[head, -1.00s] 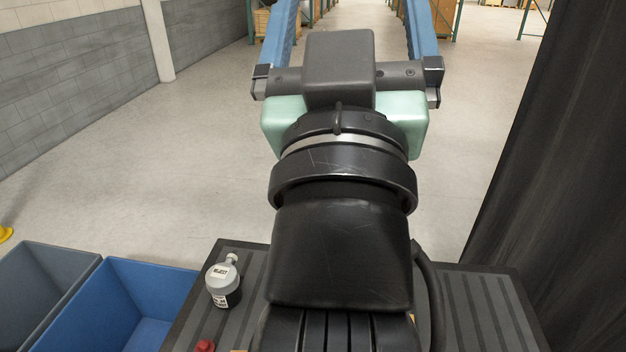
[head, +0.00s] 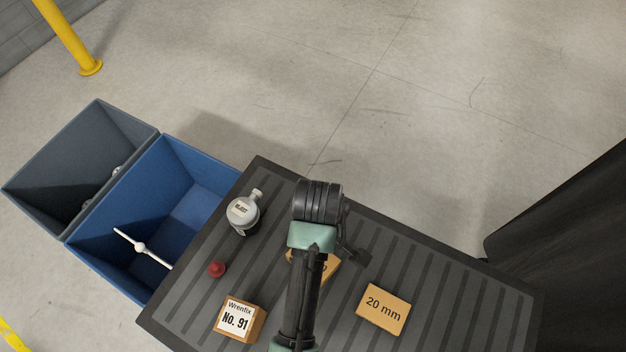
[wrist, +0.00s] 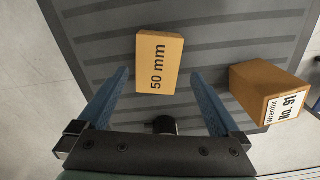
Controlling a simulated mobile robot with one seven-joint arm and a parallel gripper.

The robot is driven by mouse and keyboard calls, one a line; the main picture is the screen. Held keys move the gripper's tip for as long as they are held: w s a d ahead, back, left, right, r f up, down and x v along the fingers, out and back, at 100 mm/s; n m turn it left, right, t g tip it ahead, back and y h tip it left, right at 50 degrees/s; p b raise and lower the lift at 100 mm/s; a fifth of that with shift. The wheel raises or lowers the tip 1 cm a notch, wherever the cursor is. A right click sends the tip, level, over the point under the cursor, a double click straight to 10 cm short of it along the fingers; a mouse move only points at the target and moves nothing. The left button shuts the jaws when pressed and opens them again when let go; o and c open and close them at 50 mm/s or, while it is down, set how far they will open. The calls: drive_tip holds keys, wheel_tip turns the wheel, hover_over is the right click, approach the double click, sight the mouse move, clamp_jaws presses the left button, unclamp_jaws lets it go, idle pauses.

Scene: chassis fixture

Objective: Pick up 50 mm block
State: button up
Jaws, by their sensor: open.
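The 50 mm block (wrist: 157,62) is a flat orange-tan block with black print, lying on the dark ribbed table top (wrist: 222,48). My gripper (wrist: 160,74) is open and empty, with blue fingers spread wide on either side of the block's picture position. The block looks to be beyond and below the fingertips, with no contact visible. In the head view a tan block (head: 328,268) shows partly behind my arm; its label is hidden there. My fingers are hidden in the head view.
A blue bin (head: 185,175) and grey bin (head: 60,150) stand left. A black curtain (head: 570,235) hangs right.

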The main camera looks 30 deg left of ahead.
drive_tip(key=shift+w+a+f+p, duration=0.1)
drive_tip(key=shift+f+p, duration=0.2)
drive_tip(key=shift+f, duration=1.7)
drive_tip(key=shift+w+a+f+p, duration=0.1)
drive_tip(key=shift+f+p, duration=0.2)
drive_tip(key=shift+f, duration=1.65)
drive_tip(key=c, duration=1.3)
